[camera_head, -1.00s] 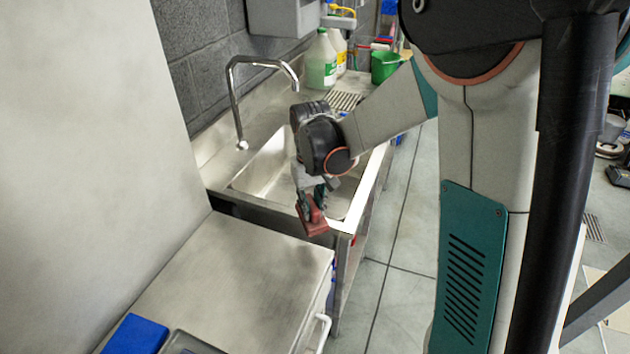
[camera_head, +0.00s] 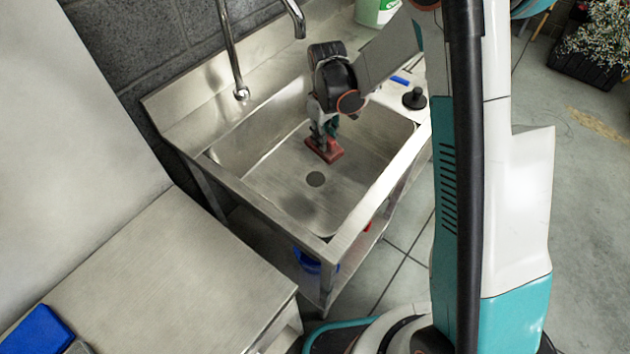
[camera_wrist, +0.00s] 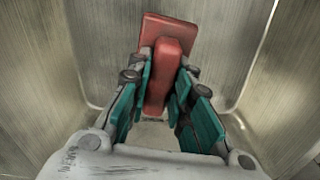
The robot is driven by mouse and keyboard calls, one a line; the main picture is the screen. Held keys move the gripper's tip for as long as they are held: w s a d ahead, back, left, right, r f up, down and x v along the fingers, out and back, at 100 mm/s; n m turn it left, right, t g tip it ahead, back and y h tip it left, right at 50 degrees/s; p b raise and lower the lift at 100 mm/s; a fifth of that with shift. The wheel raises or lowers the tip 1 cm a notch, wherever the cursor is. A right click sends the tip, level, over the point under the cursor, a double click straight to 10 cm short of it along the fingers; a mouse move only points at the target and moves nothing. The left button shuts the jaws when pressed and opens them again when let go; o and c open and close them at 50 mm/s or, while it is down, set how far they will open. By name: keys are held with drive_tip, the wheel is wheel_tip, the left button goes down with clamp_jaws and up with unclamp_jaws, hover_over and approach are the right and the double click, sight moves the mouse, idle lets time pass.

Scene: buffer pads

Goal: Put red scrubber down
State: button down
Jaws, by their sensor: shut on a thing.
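The red scrubber (camera_head: 325,150) is a red block with a raised grip. My gripper (camera_head: 325,130) is shut on that grip and holds the scrubber inside the sink basin (camera_head: 285,190), in front of the basin's back wall and above or at its floor. I cannot tell whether the scrubber touches the floor. In the wrist view the scrubber (camera_wrist: 168,62) sits between the teal finger pads of my gripper (camera_wrist: 160,100), with its flat base beyond them and metal basin walls on both sides.
A drain (camera_head: 315,179) lies in the basin floor near the scrubber. The faucet (camera_head: 232,50) rises behind the basin. A metal counter (camera_head: 150,270) with a blue block (camera_head: 38,332) stands at the lower left. A black plunger-like knob (camera_head: 414,98) stands right of the basin.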

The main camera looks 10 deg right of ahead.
sight(313, 145)
drive_tip(key=a+f, duration=0.1)
drive_tip(key=a+f+n, duration=0.1)
drive_tip(key=f, duration=0.1)
drive_tip(key=a+f+n+b, duration=0.1)
drive_tip(key=shift+w+f, duration=0.4)
wheel_tip(313, 145, down, 6)
drive_tip(key=b, duration=0.2)
drive_tip(key=shift+a+b, duration=0.1)
drive_tip(key=shift+b, duration=0.2)
drive_tip(key=shift+f+b, duration=0.8)
drive_tip(key=shift+f, duration=1.15)
drive_tip(key=shift+r, duration=0.1)
drive_tip(key=c, duration=1.4)
unclamp_jaws()
drive_tip(key=shift+c, duration=0.2)
